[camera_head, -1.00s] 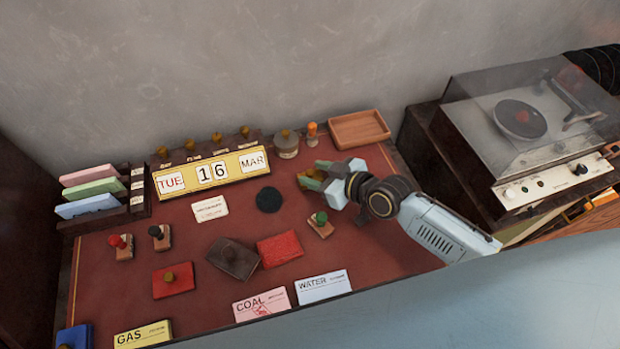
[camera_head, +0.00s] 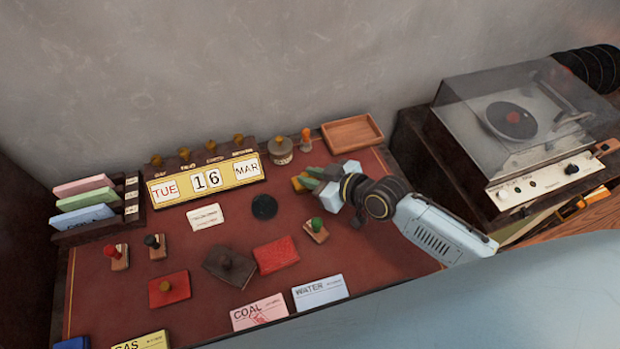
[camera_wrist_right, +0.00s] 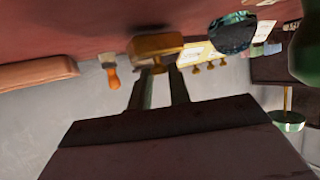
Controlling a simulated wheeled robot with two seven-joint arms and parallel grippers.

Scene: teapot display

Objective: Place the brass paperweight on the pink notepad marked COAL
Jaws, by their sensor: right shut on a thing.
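The brass paperweight (camera_head: 299,184) is a small golden block in the jaws of my right gripper (camera_head: 312,180), toward the back right of the red desk. In the right wrist view the brass paperweight (camera_wrist_right: 157,44) sits between the fingertips of my right gripper (camera_wrist_right: 162,72), which is shut on it. I cannot tell whether it touches the desk. The pink notepad marked COAL (camera_head: 258,312) lies at the front edge, nearer the camera than the gripper and to its left. Its top is bare apart from print. My left gripper is not in view.
A WATER notepad (camera_head: 320,291) lies right of the pink one, a GAS notepad (camera_head: 142,341) to its left. A green-knobbed stamp (camera_head: 316,229), red pad (camera_head: 276,255) and dark blotter (camera_head: 230,265) stand between. A black coaster (camera_head: 264,206) and calendar (camera_head: 206,181) are farther back.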

